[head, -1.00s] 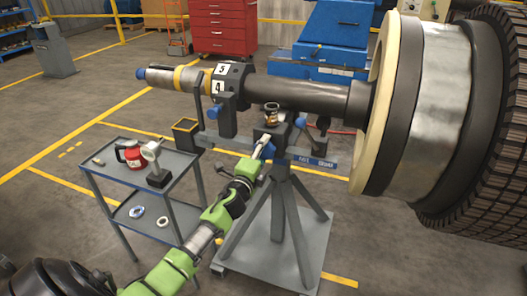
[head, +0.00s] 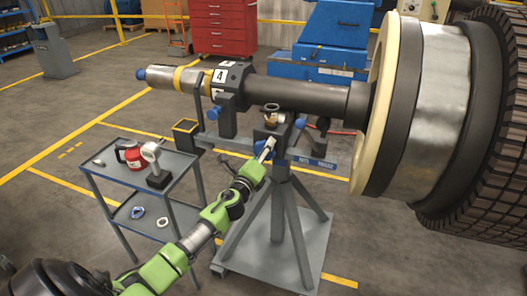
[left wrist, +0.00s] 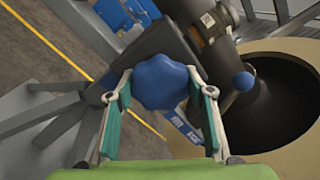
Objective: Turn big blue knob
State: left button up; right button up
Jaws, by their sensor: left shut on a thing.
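The big blue knob (head: 269,145) is on the rotor stand (head: 277,195), below the shaft, and is partly hidden by my left gripper (head: 266,151) in the head view. In the left wrist view the lobed knob (left wrist: 160,82) sits between the two fingers of my left gripper (left wrist: 161,88), which is shut on it with its teal pads at either side. The rotor shaft (head: 310,95) rests across the stand, with a black numbered collar showing a 4. My right gripper is in neither view.
A smaller round blue knob (left wrist: 245,81) is right of the big one in the wrist view. A grey cart (head: 182,165) with a red container (head: 129,155) and small parts stands to the left. The large rotor wheel (head: 440,90) fills the right side.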

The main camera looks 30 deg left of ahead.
pick_arm(q)
jog(key=o, duration=1.1)
jog(key=shift+s, duration=0.1)
jog(key=v, duration=1.2)
jog(key=shift+f, duration=0.1)
